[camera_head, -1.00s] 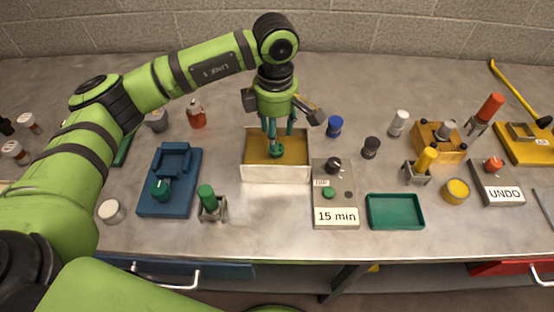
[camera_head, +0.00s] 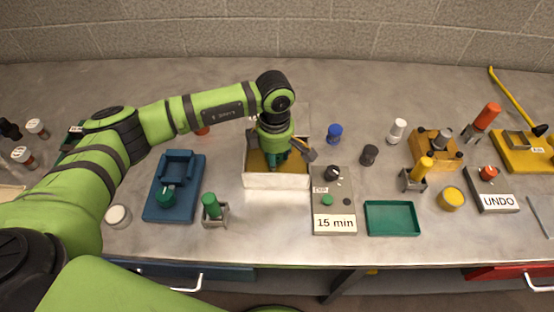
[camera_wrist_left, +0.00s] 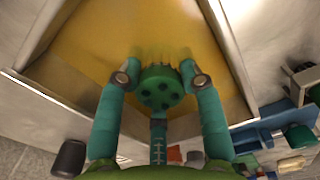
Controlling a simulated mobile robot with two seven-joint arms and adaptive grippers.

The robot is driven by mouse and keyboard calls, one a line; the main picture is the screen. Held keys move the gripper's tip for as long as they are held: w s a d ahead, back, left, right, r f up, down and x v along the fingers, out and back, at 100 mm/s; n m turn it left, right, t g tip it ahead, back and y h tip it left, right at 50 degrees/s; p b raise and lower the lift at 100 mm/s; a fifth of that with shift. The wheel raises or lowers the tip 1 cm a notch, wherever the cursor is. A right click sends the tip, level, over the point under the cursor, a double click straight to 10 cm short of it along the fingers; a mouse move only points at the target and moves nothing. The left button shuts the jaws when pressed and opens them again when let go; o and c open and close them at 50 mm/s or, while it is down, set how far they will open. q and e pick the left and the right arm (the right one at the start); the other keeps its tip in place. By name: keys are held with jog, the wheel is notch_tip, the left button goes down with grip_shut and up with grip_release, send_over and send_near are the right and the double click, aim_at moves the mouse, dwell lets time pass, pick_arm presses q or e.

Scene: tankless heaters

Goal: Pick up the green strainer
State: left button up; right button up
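The green strainer (camera_wrist_left: 160,88), a round piece with several holes in its face, shows in the left wrist view inside a box with a yellow floor (camera_wrist_left: 100,45). My left gripper (camera_wrist_left: 161,74) is down at it, with teal fingers on both sides and one below in the picture. The fingers look spread around the strainer, with narrow gaps; firm contact does not show. In the head view my left gripper (camera_head: 279,160) reaches down into the white-walled box (camera_head: 277,180) and hides the strainer. My right gripper is not in view.
A blue stand (camera_head: 175,196) and a green-topped piece in a grey holder (camera_head: 214,211) stand left of the box. A "15 min" timer box (camera_head: 333,205) stands close on its right, then a green tray (camera_head: 392,218). The bench behind is mostly clear.

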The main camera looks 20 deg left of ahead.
pick_arm(q)
jog(key=shift+c, duration=0.7)
jog(key=shift+r, duration=0.1)
jog(key=shift+r+b, duration=0.45)
jog(key=shift+r, duration=0.1)
notch_tip(320, 180, up, 3)
jog(key=shift+f+b, duration=0.1)
jog(key=shift+b, duration=0.7)
jog(key=s+d+r+b, duration=0.3)
jog(key=s+d+r, duration=0.3)
jog(key=d, duration=0.4)
jog(key=shift+s+r+b, duration=0.25)
jog(key=shift+r+b, duration=0.05)
jog(key=shift+r, duration=0.15)
